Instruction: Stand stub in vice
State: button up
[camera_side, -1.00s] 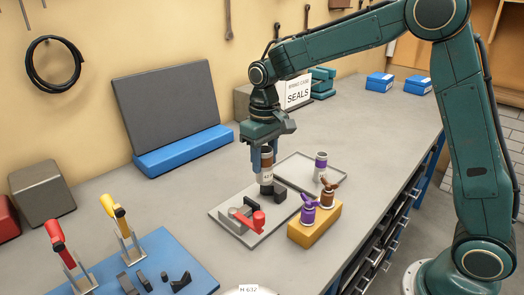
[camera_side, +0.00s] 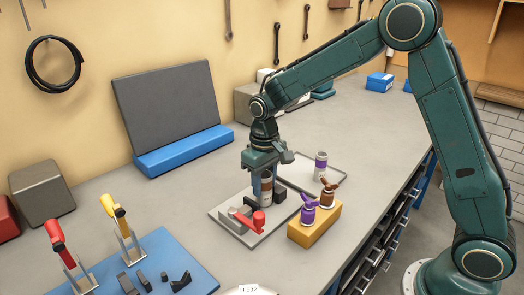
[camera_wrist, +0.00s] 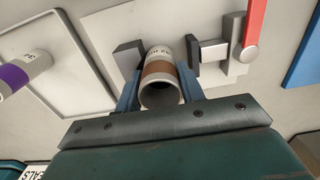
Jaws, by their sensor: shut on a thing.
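The stub (camera_side: 266,186) is a pale, hollow cylinder with a brown band. My gripper (camera_side: 265,190) is shut on it and holds it roughly upright at the vice. The vice (camera_side: 228,226) is a light plate with dark jaw blocks and a red lever (camera_side: 259,220). In the wrist view, the stub (camera_wrist: 160,75) sits between my fingers, with one dark jaw block (camera_wrist: 128,56) to its left and the clamp side (camera_wrist: 208,50) to its right, a gap showing there. The stub's lower end is hidden; I cannot tell if it touches the plate.
A shallow tray (camera_side: 334,169) with a purple-banded stub (camera_side: 320,164) lies behind the vice. A yellow block (camera_side: 318,226) holding purple and brown winged fittings stands close at right. A blue mat (camera_side: 150,262) with red- and yellow-handled tools lies front left.

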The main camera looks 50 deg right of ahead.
jog(key=shift+f, duration=0.1)
jog(key=o, duration=1.3)
notch_tip(320, 180, up, 12)
dwell(0.7)
